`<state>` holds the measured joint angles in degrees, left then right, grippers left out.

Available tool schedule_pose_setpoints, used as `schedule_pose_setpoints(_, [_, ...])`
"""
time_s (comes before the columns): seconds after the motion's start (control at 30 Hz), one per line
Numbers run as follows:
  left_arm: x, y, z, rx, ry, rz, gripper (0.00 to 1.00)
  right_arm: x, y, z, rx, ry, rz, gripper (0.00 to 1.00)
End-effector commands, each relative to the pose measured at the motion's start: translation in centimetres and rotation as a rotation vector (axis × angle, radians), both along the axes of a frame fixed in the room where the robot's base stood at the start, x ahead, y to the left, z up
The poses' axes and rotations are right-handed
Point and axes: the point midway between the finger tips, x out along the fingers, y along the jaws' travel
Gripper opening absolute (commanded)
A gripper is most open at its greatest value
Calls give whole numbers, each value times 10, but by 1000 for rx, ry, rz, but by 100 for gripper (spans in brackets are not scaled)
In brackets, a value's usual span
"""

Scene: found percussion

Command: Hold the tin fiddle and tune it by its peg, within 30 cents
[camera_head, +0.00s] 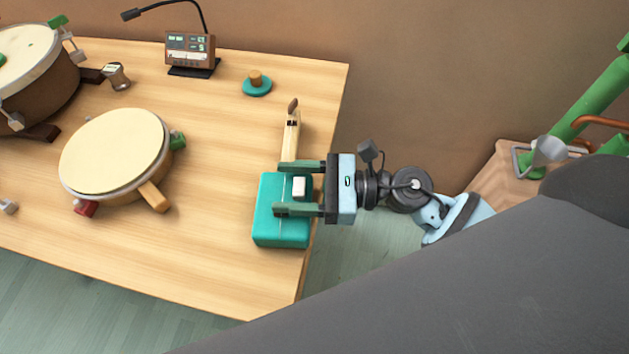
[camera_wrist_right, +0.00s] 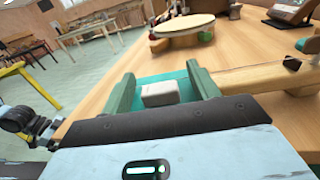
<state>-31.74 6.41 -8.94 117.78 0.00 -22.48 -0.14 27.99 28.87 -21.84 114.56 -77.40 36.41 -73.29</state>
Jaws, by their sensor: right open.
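The tin fiddle lies near the right edge of the table, with a teal tin body (camera_head: 280,235) and a pale wooden neck (camera_head: 291,132) pointing to the back. A dark brown peg (camera_head: 293,104) stands at the neck's far end. A small white block (camera_head: 299,187) sits on top of the body. My right gripper (camera_head: 278,188) is open above the body, its green fingers either side of the white block. The right wrist view shows the block (camera_wrist_right: 160,94) between the fingers, apart from both. My left gripper is not in view.
A tuner-like box (camera_head: 190,50) with a bent microphone stands at the back. A teal disc with a wooden knob (camera_head: 257,85) is nearby. A frame drum (camera_head: 115,150) and a larger drum (camera_head: 28,70) stand left. Bare wood lies between the frame drum and the fiddle.

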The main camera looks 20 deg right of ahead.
Motion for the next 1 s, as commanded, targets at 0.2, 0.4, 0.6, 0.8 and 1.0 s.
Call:
schedule_pose_setpoints(0.2, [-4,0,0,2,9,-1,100,5,11,0,0,-1,-1,60])
schedule_pose_setpoints(0.4, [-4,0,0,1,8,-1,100,5,11,0,0,0,-1,60])
schedule_pose_setpoints(0.6, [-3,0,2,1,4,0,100,5,11,0,0,0,0,40])
schedule_pose_setpoints(0.8, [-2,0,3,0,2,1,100,5,11,0,0,0,0,14])
schedule_pose_setpoints(1.0, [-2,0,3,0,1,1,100,5,11,0,0,0,0,2])
